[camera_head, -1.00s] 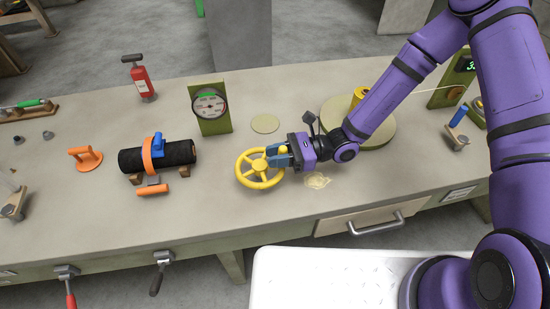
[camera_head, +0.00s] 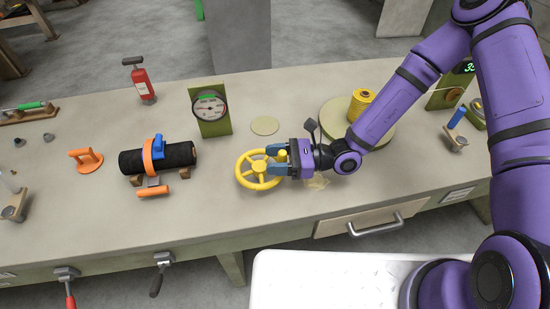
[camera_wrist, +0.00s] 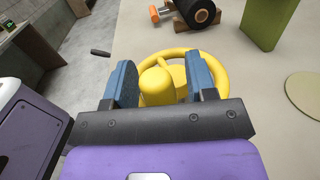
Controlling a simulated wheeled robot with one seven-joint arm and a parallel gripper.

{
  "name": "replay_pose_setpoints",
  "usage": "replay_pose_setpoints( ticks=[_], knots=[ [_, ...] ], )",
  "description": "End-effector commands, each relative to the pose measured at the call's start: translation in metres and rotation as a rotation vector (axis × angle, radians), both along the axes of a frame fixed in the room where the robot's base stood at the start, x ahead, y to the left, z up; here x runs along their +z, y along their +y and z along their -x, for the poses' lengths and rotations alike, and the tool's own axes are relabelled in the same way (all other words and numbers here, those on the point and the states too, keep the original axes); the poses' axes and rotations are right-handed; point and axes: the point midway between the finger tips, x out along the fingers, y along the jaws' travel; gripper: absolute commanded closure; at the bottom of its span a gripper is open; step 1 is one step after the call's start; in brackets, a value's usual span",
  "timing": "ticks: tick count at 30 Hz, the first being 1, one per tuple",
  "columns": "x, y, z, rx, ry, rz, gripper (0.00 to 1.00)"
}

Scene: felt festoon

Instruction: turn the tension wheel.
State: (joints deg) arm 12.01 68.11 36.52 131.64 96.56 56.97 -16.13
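The yellow tension wheel (camera_head: 242,180) lies on the bench at the middle. Its upright yellow knob (camera_wrist: 157,87) stands between my gripper's fingers in the wrist view. My gripper (camera_head: 277,160) is at the right side of the wheel. Its two blue fingers are apart, one on each side of the knob, and a gap shows between the knob and the right finger (camera_wrist: 200,75). Contact at the left finger cannot be told. The gauge (camera_head: 209,108) on a green plate stands behind the wheel.
A black roll (camera_head: 180,155) in an orange clamp lies left of the wheel. A yellow spool (camera_head: 361,103) stands on a round olive turntable (camera_head: 384,136) behind my arm. A red extinguisher-like cylinder (camera_head: 142,84) stands at the back left. The bench in front of the wheel is clear.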

Motion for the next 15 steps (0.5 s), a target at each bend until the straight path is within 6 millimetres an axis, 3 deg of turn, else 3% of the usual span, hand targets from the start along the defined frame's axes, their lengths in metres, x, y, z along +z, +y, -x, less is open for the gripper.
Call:
replay_pose_setpoints(
  ticks=[8,15],
  knots=[
    [0.000,-0.002,-0.001,-0.001,-0.001,0.001,0.49],
    [0.000,-0.031,-0.004,-0.004,-0.001,0.001,0.49]
  ],
)
